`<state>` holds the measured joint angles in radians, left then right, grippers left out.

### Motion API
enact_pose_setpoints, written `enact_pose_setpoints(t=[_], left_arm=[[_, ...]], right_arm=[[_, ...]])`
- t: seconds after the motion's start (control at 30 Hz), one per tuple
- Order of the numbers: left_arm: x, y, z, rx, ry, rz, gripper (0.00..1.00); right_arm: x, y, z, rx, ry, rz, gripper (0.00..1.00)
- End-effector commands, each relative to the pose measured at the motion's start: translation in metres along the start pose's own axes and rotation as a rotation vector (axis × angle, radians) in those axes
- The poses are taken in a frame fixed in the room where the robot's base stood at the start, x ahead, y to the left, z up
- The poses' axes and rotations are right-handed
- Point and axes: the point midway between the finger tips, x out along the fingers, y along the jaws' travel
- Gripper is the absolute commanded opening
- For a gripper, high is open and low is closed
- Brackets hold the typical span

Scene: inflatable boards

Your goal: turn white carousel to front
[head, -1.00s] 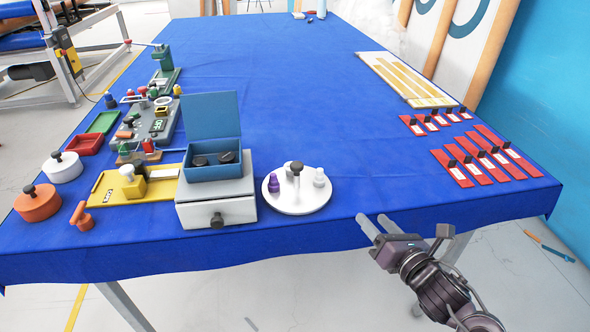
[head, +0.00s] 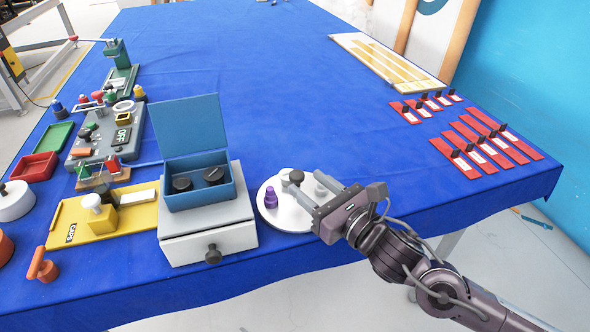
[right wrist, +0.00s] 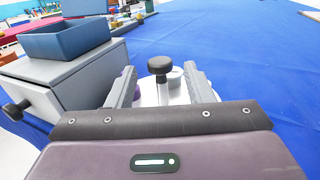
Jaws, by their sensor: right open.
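The white carousel (head: 270,211) is a round disc on the blue table, right of the grey drawer box. A purple piece (head: 270,197) stands on its left side, and a dark-topped knob (head: 296,177) rises near its middle. Pale pieces stand on it too, one partly behind my gripper. My right gripper (head: 305,192) is over the carousel's right part, open. In the right wrist view the dark knob (right wrist: 160,66) is between the two fingers, with space on both sides; I cannot tell whether either finger touches it. My left gripper is not in view.
The grey box (head: 210,240) with its front knob and open blue bin (head: 200,190) stands close on the left. A yellow board (head: 75,222) and a switch panel lie farther left. Red cards (head: 480,150) lie at the right. The table's middle is clear.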

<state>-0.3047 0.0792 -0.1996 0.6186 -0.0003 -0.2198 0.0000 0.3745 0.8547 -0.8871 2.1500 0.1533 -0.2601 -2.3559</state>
Motion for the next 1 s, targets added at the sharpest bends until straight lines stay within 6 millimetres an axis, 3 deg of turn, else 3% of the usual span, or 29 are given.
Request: enact_pose_setpoints(t=[0.1, 0.3, 0.63, 1.0], left_arm=[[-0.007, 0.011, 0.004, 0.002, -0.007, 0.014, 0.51], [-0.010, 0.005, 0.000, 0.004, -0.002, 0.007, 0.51], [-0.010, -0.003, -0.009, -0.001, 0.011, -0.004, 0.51], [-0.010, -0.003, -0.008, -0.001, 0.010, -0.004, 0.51]], right_arm=[[0.020, 0.001, 0.003, 0.001, -0.003, 0.001, 0.47], [0.040, 0.000, 0.001, 0.001, 0.000, 0.000, 0.47], [0.044, 0.000, 0.000, 0.000, 0.001, 0.001, 0.47], [0.044, 0.000, 0.000, 0.000, 0.001, 0.000, 0.00]])
